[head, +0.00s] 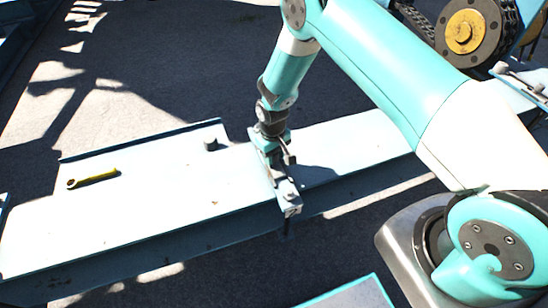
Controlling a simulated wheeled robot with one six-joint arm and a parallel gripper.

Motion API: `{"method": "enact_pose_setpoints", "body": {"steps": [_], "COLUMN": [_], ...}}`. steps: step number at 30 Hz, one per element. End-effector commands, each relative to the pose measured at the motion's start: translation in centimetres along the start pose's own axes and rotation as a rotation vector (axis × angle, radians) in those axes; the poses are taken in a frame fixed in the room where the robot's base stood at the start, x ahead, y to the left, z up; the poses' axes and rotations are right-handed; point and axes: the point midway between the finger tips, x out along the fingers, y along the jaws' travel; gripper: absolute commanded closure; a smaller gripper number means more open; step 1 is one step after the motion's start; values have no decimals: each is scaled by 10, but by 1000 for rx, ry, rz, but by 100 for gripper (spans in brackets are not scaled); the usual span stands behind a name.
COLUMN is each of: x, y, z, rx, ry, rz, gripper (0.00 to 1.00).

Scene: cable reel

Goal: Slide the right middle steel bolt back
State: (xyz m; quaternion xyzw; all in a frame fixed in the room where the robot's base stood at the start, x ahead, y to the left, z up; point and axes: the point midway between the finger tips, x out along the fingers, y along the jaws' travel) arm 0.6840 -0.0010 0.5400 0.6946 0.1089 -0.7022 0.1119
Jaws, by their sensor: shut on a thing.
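My gripper (284,158) is low over the pale blue steel beam, near its middle. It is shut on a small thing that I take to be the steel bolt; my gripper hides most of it. A narrow pale bar (288,192) lies below my gripper and reaches to the beam's front edge, with a small grey fitting at its end. A short grey steel stub (210,143) stands upright on the beam to the left of my gripper, apart from it.
The pale blue beam (150,220) runs from lower left to upper right. A yellow wrench (93,179) lies on its left part. A chain and yellow-hubbed wheel (466,32) stand at upper right, near more grey bolts (501,68). Dark ground (190,60) behind is clear.

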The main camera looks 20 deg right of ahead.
Motion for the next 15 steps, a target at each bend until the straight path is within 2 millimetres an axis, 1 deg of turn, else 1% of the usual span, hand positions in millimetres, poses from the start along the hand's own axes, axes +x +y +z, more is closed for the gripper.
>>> {"method": "enact_pose_setpoints", "body": {"steps": [1, 3, 4, 5, 6, 7, 15], "x": [-1, -2, -2, -2, -2, -2, -2], "y": [0, 1, 2, 2, 2, 2, 2], "z": [-5, -6, -6, -6, -5, -5, -3], "rx": [-1, 0, 0, 1, 1, 1, 1], "ry": [19, 21, 22, 22, 21, 20, 15], "rz": [0, -1, -1, -1, -1, -1, -2], "gripper": [100, 100, 59, 52, 43, 38, 38]}}
